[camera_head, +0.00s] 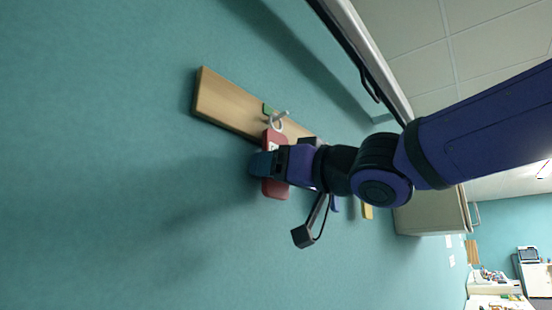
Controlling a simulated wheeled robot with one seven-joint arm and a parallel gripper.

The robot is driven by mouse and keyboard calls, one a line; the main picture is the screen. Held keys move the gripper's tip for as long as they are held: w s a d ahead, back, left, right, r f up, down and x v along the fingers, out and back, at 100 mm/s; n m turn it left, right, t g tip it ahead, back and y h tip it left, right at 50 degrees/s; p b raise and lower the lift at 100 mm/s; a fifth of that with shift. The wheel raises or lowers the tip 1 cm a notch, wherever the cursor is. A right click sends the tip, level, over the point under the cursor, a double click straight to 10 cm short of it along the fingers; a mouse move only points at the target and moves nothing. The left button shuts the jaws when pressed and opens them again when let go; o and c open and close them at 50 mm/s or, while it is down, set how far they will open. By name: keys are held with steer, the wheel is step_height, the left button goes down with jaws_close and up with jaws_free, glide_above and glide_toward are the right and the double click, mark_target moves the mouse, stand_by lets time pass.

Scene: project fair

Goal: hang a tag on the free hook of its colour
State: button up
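A wooden hook board (228,98) is fixed to the teal wall and looks tilted in the picture. A green patch (267,109) on it sits by a pale hook (284,114). A red tag (275,190) with a pale ring (276,124) at its upper end is in my gripper (264,162), whose fingers cross the tag's middle and appear shut on it. The ring overlaps the hook by the green patch in this view; I cannot tell whether it is around it. My gripper and arm hide the board's right part and any hooks there.
A yellow piece (367,211) and a blue piece (335,204) show partly behind my arm. A pale cabinet (432,212) stands out farther right. A pale rail (372,50) runs above the board. The wall left of and below the board is clear.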

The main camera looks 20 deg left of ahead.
steer(key=shift+r, duration=0.5)
steer(key=shift+d, duration=0.1)
stand_by(0.4)
steer(key=r+v, duration=0.1)
steer(key=v, duration=0.6)
steer(key=shift+d+r, duration=0.15)
steer(key=shift+r, duration=0.15)
stand_by(1.2)
steer(key=shift+s, duration=0.1)
stand_by(0.5)
